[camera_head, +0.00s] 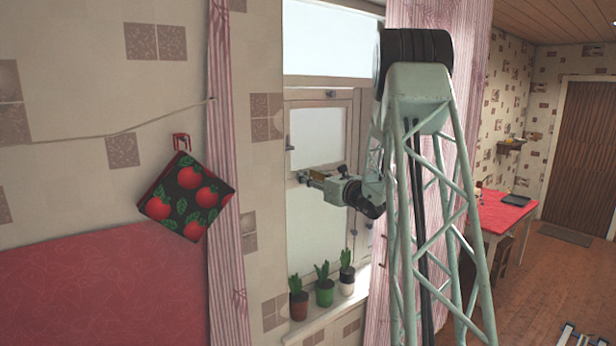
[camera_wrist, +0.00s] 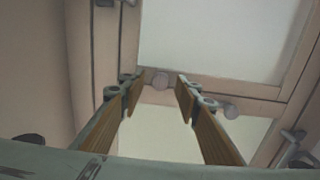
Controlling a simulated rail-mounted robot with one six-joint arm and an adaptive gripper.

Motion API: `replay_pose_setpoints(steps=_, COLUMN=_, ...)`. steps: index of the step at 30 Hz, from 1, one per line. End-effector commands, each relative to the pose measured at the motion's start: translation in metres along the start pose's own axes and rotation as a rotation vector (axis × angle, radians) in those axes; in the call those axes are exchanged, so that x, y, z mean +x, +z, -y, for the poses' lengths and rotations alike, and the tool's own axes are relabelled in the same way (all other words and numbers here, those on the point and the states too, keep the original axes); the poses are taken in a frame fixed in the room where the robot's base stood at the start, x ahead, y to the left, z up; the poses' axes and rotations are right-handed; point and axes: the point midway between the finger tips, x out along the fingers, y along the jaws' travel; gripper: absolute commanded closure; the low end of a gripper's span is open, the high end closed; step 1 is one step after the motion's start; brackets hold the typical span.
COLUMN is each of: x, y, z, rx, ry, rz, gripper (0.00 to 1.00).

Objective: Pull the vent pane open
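The vent pane (camera_head: 318,137) is a small framed glass pane in the middle of the window. It looks flush with the window frame. My gripper (camera_head: 303,177) is at its lower edge, and the fingers show only small in the head view. In the wrist view, the pane's glass (camera_wrist: 225,35) fills the upper right. I cannot tell how far the tips are from the bar.
Potted plants (camera_head: 324,290) stand on the sill below my arm. A striped curtain (camera_head: 226,180) hangs left of the window; a red-topped table (camera_head: 505,212) stands far right.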

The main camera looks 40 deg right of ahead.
Motion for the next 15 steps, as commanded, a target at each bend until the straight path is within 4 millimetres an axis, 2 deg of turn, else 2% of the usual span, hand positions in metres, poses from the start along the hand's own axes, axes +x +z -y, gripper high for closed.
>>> replay_pose_setpoints(steps=12, x=0.0041, y=-0.0005, z=0.0003, rx=0.001, ry=-0.001, rz=0.0, gripper=0.7)
replay_pose_setpoints(steps=15, x=0.0041, y=-0.0004, z=0.0003, rx=0.001, ry=-0.001, rz=0.0, gripper=0.78)
